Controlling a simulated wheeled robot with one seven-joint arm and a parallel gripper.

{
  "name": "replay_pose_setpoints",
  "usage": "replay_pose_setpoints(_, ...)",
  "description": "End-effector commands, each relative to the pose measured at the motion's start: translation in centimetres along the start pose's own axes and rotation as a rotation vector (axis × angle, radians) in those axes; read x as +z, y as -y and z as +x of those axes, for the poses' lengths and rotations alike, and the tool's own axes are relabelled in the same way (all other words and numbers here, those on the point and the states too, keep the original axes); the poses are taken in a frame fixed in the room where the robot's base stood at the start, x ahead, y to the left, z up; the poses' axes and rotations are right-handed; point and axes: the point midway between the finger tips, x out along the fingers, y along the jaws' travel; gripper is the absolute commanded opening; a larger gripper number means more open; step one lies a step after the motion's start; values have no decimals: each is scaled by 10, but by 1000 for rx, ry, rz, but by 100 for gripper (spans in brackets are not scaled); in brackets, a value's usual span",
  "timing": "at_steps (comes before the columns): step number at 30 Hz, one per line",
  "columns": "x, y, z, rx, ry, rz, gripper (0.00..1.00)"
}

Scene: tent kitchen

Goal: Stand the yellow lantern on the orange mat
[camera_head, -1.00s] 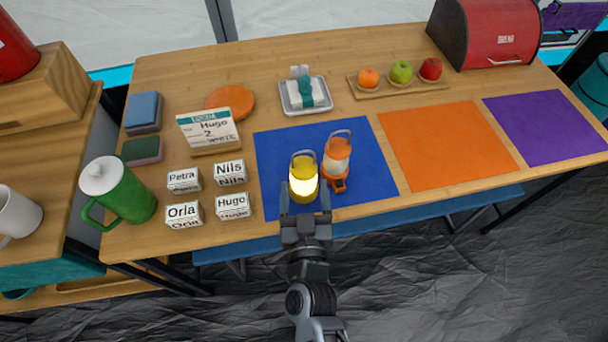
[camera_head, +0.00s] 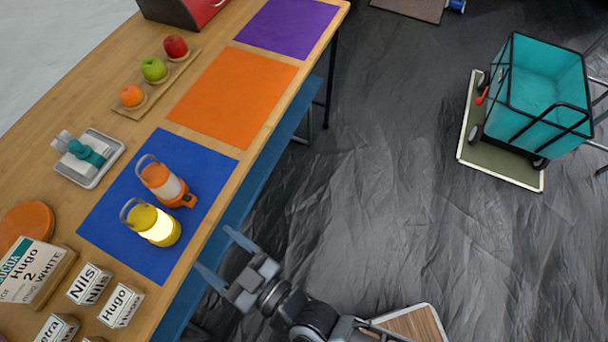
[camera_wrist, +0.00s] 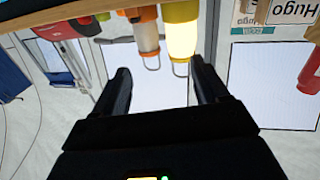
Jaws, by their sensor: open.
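The yellow lantern (camera_head: 152,222) stands lit on the blue mat (camera_head: 113,205), its wire handle raised. An orange lantern (camera_head: 167,185) stands close beside it on the same mat. The orange mat (camera_head: 235,95) lies flat and empty beyond the blue one. My gripper (camera_head: 222,256) is open and empty, just off the table's front edge, apart from the yellow lantern. In the wrist view, the yellow lantern (camera_wrist: 181,35) and the orange lantern (camera_wrist: 147,38) appear upside down beyond my open fingers.
A purple mat (camera_head: 290,25) lies past the orange one. A fruit board (camera_head: 190,62) and a grey tray (camera_head: 88,160) sit behind the mats. Name boxes (camera_head: 120,305) stand near the blue mat. A teal cart (camera_head: 540,95) stands on the floor to the right.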

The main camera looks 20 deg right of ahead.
Motion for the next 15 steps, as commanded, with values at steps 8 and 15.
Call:
replay_pose_setpoints(8, -18, -100, -132, 196, 72, 22, 74)
replay_pose_setpoints(15, -67, -136, -240, 377, 147, 58, 74)
